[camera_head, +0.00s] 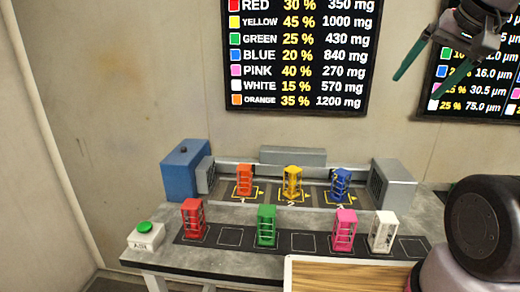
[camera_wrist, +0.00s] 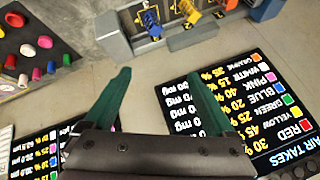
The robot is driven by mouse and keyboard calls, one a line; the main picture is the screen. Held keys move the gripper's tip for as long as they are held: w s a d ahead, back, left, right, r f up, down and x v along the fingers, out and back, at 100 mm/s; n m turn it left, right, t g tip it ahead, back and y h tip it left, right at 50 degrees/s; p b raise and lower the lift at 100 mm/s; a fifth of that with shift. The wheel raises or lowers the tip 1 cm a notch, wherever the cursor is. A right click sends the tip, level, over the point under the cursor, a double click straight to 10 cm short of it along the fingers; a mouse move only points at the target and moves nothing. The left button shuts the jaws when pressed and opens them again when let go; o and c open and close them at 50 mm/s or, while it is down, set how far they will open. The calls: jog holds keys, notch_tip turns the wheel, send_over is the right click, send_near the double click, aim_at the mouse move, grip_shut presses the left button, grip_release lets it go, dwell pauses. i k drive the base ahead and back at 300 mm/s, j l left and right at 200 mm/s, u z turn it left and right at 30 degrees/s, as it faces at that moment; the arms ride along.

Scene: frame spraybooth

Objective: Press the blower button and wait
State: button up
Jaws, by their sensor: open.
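The green blower button (camera_head: 145,226) sits on a white box marked AIR (camera_head: 146,238) at the front left corner of the grey table. It looks raised, and nothing touches it. My gripper (camera_head: 417,86) is high at the upper right of the head view, in front of the wall boards and far from the button. In the wrist view my gripper (camera_wrist: 161,78) has its two green fingers spread, with nothing between them. The button does not show in the wrist view. A blue blower-like box (camera_head: 185,170) stands at the table's back left.
Orange (camera_head: 244,181), yellow (camera_head: 292,184) and blue (camera_head: 340,186) frames stand in the back bay by a grey box (camera_head: 393,184). Red (camera_head: 194,219), green (camera_head: 267,226), pink (camera_head: 344,231) and white (camera_head: 383,231) frames stand in the front row. A board (camera_head: 297,55) lists colours.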

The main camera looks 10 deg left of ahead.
aim_at(144, 226)
jog(key=j+u, duration=0.4)
jog(key=u, duration=0.9)
jog(key=k+l+u, duration=0.15)
jog(key=l+u, duration=0.15)
jog(key=u, duration=0.15)
